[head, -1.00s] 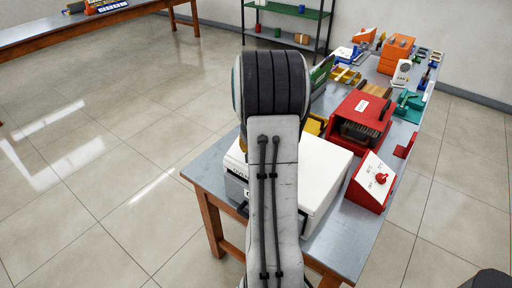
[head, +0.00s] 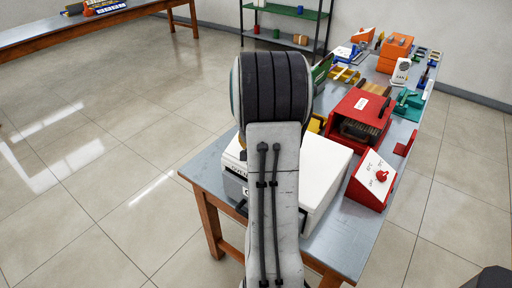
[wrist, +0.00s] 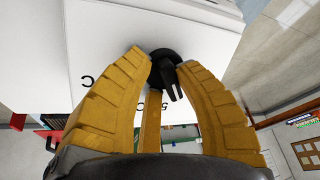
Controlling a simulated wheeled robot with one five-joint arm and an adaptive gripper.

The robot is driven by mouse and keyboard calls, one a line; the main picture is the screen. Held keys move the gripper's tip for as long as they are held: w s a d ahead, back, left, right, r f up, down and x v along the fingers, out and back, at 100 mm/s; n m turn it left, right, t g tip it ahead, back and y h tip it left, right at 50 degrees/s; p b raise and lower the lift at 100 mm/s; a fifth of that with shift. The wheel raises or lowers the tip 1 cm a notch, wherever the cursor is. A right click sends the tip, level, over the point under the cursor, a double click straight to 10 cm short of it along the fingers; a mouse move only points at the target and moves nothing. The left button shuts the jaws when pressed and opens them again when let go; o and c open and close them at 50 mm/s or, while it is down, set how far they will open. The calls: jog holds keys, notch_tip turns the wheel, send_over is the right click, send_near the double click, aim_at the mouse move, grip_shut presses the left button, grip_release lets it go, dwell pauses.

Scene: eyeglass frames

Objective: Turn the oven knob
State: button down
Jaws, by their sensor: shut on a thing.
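The oven is a white box (head: 327,178) at the near end of the grey table, partly hidden behind my arm. Its white front panel (wrist: 100,45) shows in the wrist view, with dark letters and marks near the knob. The black oven knob (wrist: 171,78) is a round disc with a bar-shaped grip. My gripper (wrist: 164,72) has yellow fingers and is shut on the knob, with fingertips on both sides of it and a third finger below in the picture. In the head view my arm hides the gripper and the knob.
Several other devices fill the far end. The tiled floor left of the table is clear.

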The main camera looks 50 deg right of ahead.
jog(key=c, duration=1.2)
grip_release()
jog(key=shift+w+d+r, duration=0.15)
jog(key=shift+w+r, duration=0.15)
jog(key=shift+w, duration=0.15)
jog(key=shift+o, duration=1.2)
jog(key=shift+f, duration=0.15)
jog(key=shift+s, duration=0.1)
jog(key=v, duration=1.2)
jog(key=shift+f, duration=0.1)
